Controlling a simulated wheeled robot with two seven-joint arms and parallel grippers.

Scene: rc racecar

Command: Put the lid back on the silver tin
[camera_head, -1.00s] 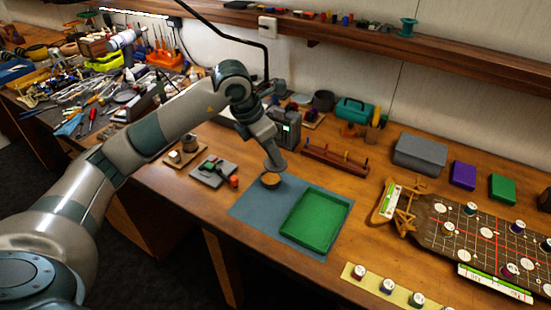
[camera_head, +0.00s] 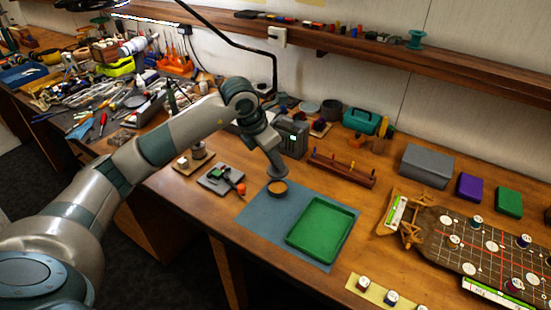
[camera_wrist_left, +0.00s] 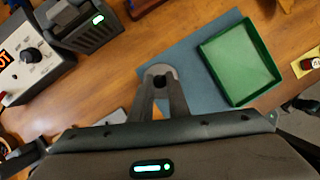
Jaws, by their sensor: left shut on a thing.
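My left gripper (camera_head: 276,175) points down at the back left part of the blue-grey mat (camera_head: 257,212). It is shut on a small round thing (camera_head: 278,188), which looks like the lid. That thing looks tan with a dark rim in the head view. In the left wrist view its edge looks grey (camera_wrist_left: 172,71) around the fingertips (camera_wrist_left: 160,82). I cannot make out tin and lid as separate parts, or whether they touch. My right gripper is not in view.
A green tray (camera_head: 320,225) lies on the mat, right of the gripper. A grey box with a lit display (camera_head: 291,140) and a wooden peg rack (camera_head: 341,169) stand behind. A small grey device (camera_head: 221,180) lies to the left. The front of the mat is clear.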

